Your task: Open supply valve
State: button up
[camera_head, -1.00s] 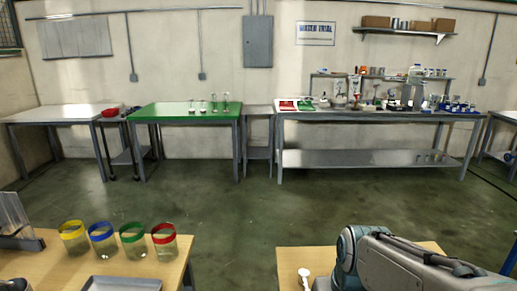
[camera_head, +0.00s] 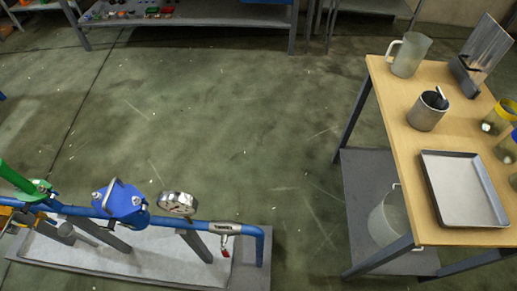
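A blue pipe assembly (camera_head: 198,224) stands low at the bottom left on a grey base plate (camera_head: 150,262). A blue flanged valve-like body (camera_head: 127,204) sits on the pipe, with a round gauge (camera_head: 178,204) to its right. A small metal tap (camera_head: 224,228) with a red tip (camera_head: 225,252) hangs near the pipe's right end. At the far left, a green part (camera_head: 22,180) slants up and is cut off by the frame edge, above a yellow part (camera_head: 8,217). I cannot tell which of these is the supply valve. My gripper is not in view.
A wooden-topped table (camera_head: 400,115) on the right holds a jug (camera_head: 409,54), a metal cup (camera_head: 428,110), a tray (camera_head: 463,189) and colour-rimmed jars (camera_head: 498,118). A bucket (camera_head: 388,218) sits on its lower shelf. The green floor (camera_head: 240,120) between is clear.

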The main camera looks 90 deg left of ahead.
aim_at(225, 253)
jog(key=u, duration=1.3)
jog(key=k, duration=0.4)
jog(key=u, duration=2.4)
jog(key=k, duration=0.9)
jog(key=z, duration=0.75)
